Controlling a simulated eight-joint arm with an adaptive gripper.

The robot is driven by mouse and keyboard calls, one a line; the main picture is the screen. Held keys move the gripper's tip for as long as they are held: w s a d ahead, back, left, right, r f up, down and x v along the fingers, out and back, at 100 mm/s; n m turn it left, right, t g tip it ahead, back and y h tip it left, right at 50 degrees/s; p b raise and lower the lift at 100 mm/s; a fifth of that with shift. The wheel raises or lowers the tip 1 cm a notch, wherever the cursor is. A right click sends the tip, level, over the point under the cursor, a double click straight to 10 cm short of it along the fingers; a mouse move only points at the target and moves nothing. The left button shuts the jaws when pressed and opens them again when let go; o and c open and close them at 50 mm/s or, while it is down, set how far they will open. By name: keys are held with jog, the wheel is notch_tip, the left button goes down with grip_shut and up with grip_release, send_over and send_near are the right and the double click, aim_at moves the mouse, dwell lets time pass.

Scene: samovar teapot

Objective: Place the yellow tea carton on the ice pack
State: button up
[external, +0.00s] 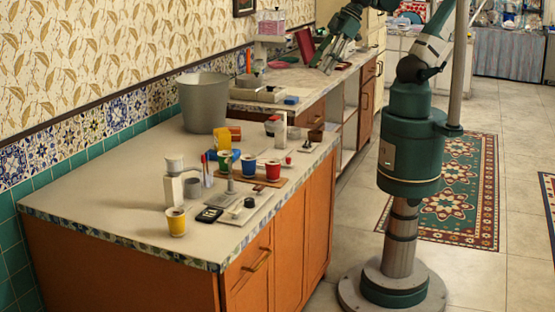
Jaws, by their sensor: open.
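My gripper (322,66) is open and points down over the far counter, beside a dark red upright thing (304,46). I see nothing between its fingers, but they are small here. An orange-yellow box-like thing (235,132) lies behind the coloured cups on the near counter, partly hidden; it may be the yellow tea carton, but I cannot be sure. A small flat blue thing (291,100) lies at the front of the lower far counter; it may be the ice pack, too small to tell. My gripper is apart from both, farther back.
A grey bucket (204,103) stands by the wall. The near counter's left part is clear.

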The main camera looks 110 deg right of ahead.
jog(key=shift+s+a+f+m, duration=0.15)
jog(key=shift+s+m, duration=0.1)
jog(key=shift+s, duration=0.15)
jog(key=shift+s+a+f+m, duration=0.15)
jog(key=shift+s+m, duration=0.1)
jog(key=shift+s, duration=0.15)
jog(key=shift+f+b, duration=1.5)
jog(key=shift+b, duration=0.05)
